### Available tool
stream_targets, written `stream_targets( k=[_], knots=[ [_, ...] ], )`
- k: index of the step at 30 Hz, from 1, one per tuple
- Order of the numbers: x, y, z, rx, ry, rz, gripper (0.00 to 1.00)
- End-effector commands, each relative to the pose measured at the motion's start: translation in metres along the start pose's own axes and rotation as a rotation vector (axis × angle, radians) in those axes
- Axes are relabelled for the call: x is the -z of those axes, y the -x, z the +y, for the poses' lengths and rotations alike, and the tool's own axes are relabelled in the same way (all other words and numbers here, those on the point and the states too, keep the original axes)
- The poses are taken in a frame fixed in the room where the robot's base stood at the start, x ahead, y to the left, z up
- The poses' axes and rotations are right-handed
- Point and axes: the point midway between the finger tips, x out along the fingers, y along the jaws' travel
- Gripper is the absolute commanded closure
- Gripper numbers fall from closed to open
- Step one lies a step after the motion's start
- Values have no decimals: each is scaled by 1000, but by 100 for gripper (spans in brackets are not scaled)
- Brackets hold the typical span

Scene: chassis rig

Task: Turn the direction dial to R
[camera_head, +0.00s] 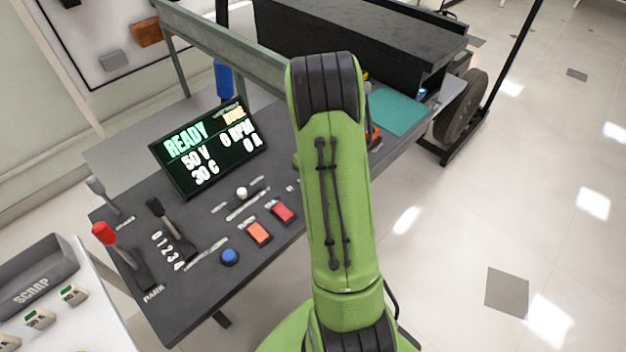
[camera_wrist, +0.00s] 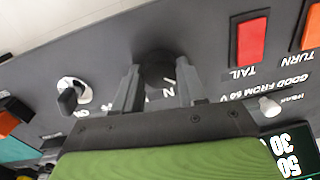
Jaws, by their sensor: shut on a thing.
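The direction dial (camera_wrist: 156,75) is a round black knob on the dark control panel in the wrist view. My gripper (camera_wrist: 157,66) is shut on it, with one finger on each side. A white letter N (camera_wrist: 167,93) shows beside the dial between the fingers. The other letters and the dial's pointer are hidden or too dark to read. In the head view my green arm covers the dial and gripper.
The head view shows a READY display (camera_head: 207,145), red-topped lever (camera_head: 104,233) and blue button (camera_head: 229,257) left of my arm.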

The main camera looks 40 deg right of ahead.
Motion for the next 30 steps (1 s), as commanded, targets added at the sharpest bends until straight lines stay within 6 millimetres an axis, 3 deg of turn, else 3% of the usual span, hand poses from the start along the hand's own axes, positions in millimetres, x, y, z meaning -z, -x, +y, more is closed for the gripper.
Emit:
stream_targets(
  k=[1, 6, 16, 20, 30],
  knots=[
    [1, 1, 0, -1, 3, 3, 58],
    [1, 0, 0, 0, 1, 2, 34],
    [0, 8, 0, -1, 0, 2, 34],
    [1, 37, 0, -3, 0, 5, 34],
    [1, 132, 0, -3, 0, 5, 34]
  ],
)
